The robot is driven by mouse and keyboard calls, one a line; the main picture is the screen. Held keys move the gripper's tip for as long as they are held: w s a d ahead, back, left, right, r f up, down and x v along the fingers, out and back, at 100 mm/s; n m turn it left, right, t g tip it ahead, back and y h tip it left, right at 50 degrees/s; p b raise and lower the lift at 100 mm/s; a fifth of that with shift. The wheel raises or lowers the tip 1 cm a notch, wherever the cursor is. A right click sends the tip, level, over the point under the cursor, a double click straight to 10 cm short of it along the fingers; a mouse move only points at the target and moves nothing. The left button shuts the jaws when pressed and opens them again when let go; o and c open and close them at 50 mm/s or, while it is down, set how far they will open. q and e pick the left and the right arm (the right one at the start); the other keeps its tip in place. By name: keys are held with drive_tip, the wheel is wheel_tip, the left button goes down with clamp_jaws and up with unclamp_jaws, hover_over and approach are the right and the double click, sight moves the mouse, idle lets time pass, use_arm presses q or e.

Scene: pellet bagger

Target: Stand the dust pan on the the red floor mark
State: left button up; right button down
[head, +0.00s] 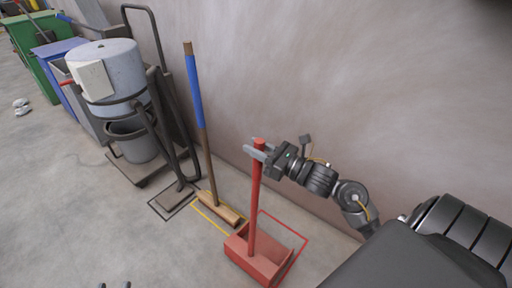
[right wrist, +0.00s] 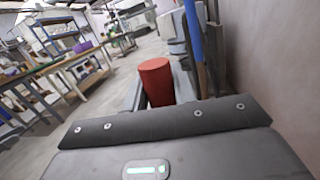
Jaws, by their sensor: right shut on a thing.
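The red dust pan has a long upright handle (head: 255,195) and a wide pan (head: 258,262) at its foot. My right gripper (head: 258,150) is shut on the handle near its top. The red handle top also shows between the fingers in the right wrist view (right wrist: 156,80). The red floor mark (head: 298,236) is a thin outline beside the wall. The pan overlaps its near left part and hides some of it. I cannot tell whether the pan touches the floor. Two dark fingertips of my left gripper (head: 114,285) show apart at the bottom edge, with nothing seen between them.
A broom with a blue and brown handle (head: 196,95) stands in a yellow floor mark (head: 215,222) left of the pan. A cart with a grey drum (head: 108,65) stands farther left, near blue (head: 60,50) and green bins (head: 28,35).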

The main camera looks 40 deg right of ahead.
drive_tip(key=shift+f, duration=0.8)
drive_tip(key=c, duration=1.5)
unclamp_jaws()
drive_tip(key=shift+c, duration=0.2)
drive_tip(key=o, duration=0.5)
drive_tip(key=shift+w+d+f, duration=0.15)
drive_tip(key=shift+w+d, duration=0.1)
drive_tip(key=shift+d, duration=0.05)
drive_tip(key=shift+a+r, duration=0.15)
drive_tip(key=shift+r, duration=0.1)
drive_tip(key=o, duration=0.4)
drive_tip(key=shift+c, duration=0.2)
drive_tip(key=o, duration=0.7)
drive_tip(key=shift+r, duration=0.1)
drive_tip(key=shift+s, duration=0.15)
